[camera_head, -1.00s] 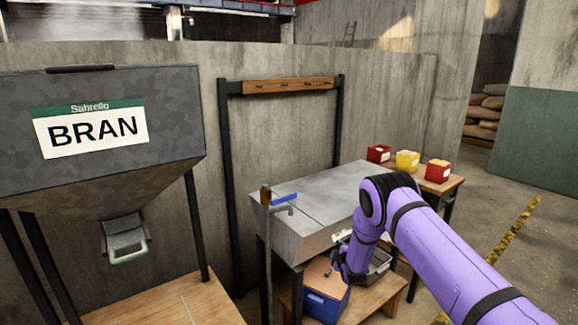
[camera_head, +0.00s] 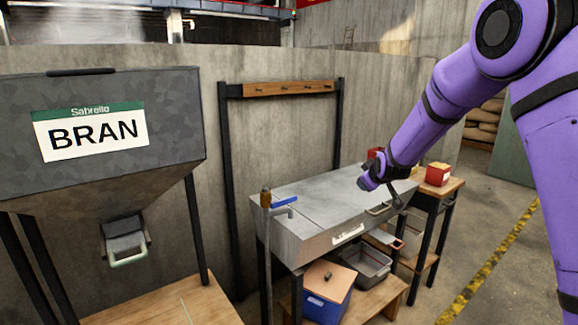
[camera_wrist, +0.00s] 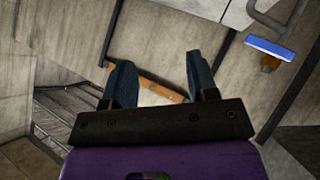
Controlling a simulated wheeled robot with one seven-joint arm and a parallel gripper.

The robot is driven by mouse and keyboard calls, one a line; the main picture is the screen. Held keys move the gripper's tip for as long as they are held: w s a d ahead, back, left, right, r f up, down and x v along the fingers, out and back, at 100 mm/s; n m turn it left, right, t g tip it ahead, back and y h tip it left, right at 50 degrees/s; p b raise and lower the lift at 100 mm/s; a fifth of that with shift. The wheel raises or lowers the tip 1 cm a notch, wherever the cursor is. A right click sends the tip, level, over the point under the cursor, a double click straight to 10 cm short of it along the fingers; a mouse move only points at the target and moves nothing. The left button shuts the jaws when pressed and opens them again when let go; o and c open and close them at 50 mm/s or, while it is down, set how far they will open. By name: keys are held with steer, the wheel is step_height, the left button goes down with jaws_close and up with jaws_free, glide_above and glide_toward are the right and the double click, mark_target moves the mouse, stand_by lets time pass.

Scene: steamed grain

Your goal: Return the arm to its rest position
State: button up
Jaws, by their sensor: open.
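My purple arm reaches in from the right in the head view, with its elbow high at the upper right. My gripper (camera_head: 384,187) hangs in front of the right part of the grey metal chest (camera_head: 310,205), near its right end. In the wrist view my gripper (camera_wrist: 157,82) shows two dark blue fingers standing apart with nothing between them. I cannot tell from the head view how far it is from the chest.
A grey hopper marked BRAN (camera_head: 170,115) stands at the left. A blue-handled tap (camera_head: 285,201) rises at the chest's left. Below are a blue box (camera_head: 325,300) and a grey bin (camera_head: 366,262). A red container (camera_head: 438,174) stands on a side table. The floor at right is open.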

steer(key=s+d+r+m+g, duration=0.1)
steer(key=s+d+r+m, duration=0.1)
steer(key=s+r, duration=0.7)
steer(key=s+d+r+m+g, duration=0.15)
steer(key=s+r, duration=0.45)
steer(key=s, duration=0.6)
steer(key=s+d+m+g, duration=0.1)
steer(key=s+m+g, duration=0.2)
steer(key=s, duration=2.6)
steer(key=shift+s+d+r+m+h, duration=0.2)
steer(key=shift+s+d+m+h, duration=0.15)
steer(key=shift+m, duration=0.3)
